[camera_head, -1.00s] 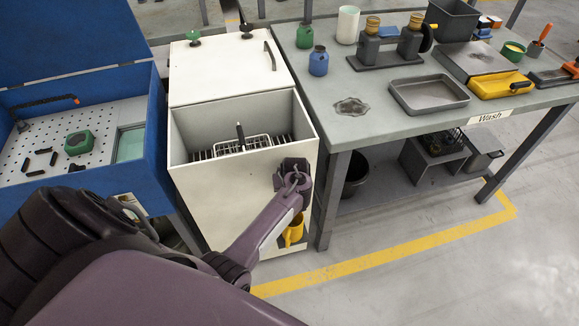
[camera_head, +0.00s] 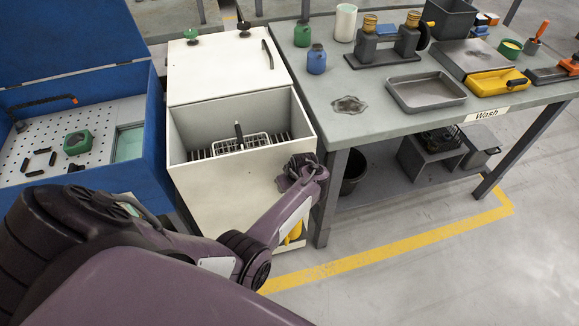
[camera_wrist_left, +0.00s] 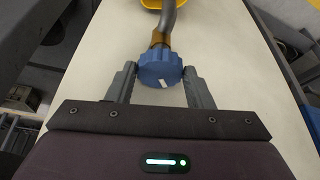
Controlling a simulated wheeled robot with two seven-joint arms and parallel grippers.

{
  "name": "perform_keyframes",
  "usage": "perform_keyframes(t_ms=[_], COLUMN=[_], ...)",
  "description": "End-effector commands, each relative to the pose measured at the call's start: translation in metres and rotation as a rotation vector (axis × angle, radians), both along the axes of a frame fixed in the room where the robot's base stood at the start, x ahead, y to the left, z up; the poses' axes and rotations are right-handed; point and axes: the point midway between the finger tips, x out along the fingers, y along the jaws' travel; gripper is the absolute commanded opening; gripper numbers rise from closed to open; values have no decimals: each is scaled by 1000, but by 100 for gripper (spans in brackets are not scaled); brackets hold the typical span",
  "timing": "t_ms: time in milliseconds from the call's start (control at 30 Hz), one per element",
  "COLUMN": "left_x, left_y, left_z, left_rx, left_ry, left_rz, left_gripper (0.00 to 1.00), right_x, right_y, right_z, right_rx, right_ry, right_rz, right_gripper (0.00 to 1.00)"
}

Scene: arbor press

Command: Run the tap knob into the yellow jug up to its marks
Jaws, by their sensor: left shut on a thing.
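The blue tap knob (camera_wrist_left: 160,66) with a white mark sits between the fingers of my left gripper (camera_wrist_left: 160,73), which is shut on it. A brass collar and a grey, bent spout (camera_wrist_left: 168,20) run from the knob toward the yellow jug (camera_wrist_left: 150,3), cut off at the top of the left wrist view. In the head view my left gripper (camera_head: 302,170) is at the right front of the white tank (camera_head: 225,205). My forearm hides most of the jug (camera_head: 294,233) there. The jug's marks and fill level cannot be seen. My right gripper is not in view.
The workbench (camera_head: 350,135) with a tray (camera_head: 428,92) and jars stands close to the right of the gripper. A blue cabinet (camera_head: 150,150) stands to the left. The yellow-lined floor (camera_head: 400,250) in front of the bench is clear.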

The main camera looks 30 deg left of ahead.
Motion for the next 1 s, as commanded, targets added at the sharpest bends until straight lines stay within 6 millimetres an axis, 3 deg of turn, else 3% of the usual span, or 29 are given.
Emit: perform_keyframes(t_ms=[133, 167, 300, 633, 1000], left_x=[1, 1, 1, 0, -9], left_y=[0, 0, 0, -1, -21], left_z=[1, 1, 0, 4, 58], left_rx=[0, 0, 0, 0, 0], left_ry=[-2, -2, -2, -2, -3], left_rz=[-1, -1, -2, -2, -2], left_gripper=[24, 51, 68, 68, 68], right_x=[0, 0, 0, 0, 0], right_y=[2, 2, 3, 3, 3], right_z=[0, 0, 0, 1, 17], right_rx=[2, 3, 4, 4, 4], right_ry=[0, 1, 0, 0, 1], right_rz=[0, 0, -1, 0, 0], right_gripper=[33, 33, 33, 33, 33])
